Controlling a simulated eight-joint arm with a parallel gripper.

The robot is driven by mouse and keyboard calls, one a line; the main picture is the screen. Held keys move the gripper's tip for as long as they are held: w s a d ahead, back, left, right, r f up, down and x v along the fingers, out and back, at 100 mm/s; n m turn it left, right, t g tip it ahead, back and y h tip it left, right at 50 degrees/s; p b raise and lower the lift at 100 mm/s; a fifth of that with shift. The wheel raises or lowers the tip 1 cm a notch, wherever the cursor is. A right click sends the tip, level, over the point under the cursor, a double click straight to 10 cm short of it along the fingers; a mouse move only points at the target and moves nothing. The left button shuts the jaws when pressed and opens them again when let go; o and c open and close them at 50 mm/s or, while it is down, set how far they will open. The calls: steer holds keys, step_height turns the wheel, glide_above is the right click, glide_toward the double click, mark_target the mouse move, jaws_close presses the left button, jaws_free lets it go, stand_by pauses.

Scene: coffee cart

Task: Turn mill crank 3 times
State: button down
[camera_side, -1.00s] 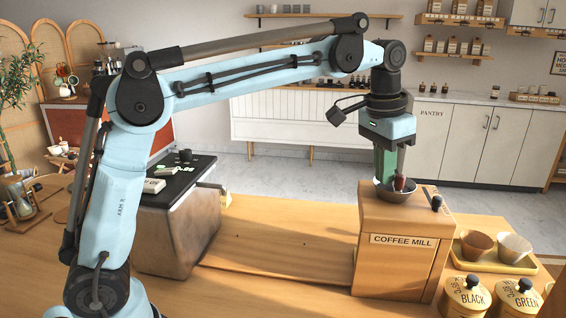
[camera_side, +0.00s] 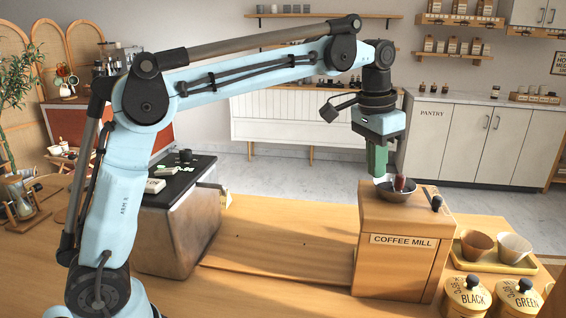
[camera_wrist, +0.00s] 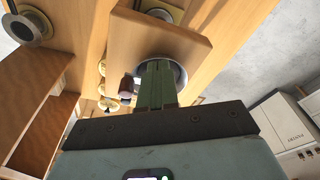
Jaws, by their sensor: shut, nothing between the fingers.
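The coffee mill (camera_side: 400,268) is a wooden box, labelled on its front, standing on the wooden counter. A metal bowl (camera_side: 380,190) sits on its top and also shows in the wrist view (camera_wrist: 182,73). The crank arm itself is not clearly visible. My gripper (camera_side: 378,175) points down over the bowl, left of the knob in the side view. Its green fingers (camera_wrist: 157,68) are shut and empty, beside the knob; I cannot tell if they touch it.
A yellow tray (camera_side: 527,268) with two cups stands right of the mill. Lidded canisters labelled BLACK (camera_side: 465,297) and GREEN (camera_side: 516,298) stand in front of it. A dark-topped machine (camera_side: 178,232) stands at left.

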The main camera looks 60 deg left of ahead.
steer(key=shift+w+a, duration=0.3)
steer(key=shift+a, duration=0.25)
steer(key=shift+w+a, duration=0.5)
steer(key=shift+w, duration=0.2)
steer(key=shift+w+a, duration=0.25)
steer(key=shift+w, duration=0.6)
